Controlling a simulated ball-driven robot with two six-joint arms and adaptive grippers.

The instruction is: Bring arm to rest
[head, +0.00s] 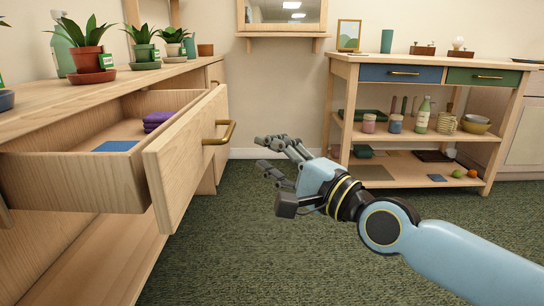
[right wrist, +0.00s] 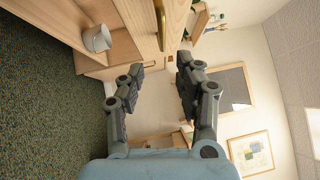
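My right gripper (head: 270,155) is in the middle of the head view, over the green carpet. Its fingers are spread apart with nothing between them, and they point left. They also stand apart in the right wrist view (right wrist: 160,76). A wooden drawer (head: 185,152) on the left is pulled open. Its brass handle (head: 224,133) is a little left of my fingertips, and I see a gap between them. Inside the drawer lie a folded purple cloth (head: 157,121) and a flat blue item (head: 117,146). My left gripper is not in view.
Potted plants (head: 88,50) stand on the left cabinet top. A wooden shelf unit (head: 425,140) with jars and bottles stands behind my right arm. A mirror (head: 282,14) hangs on the back wall. The carpet (head: 255,265) between cabinet and shelf unit is clear.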

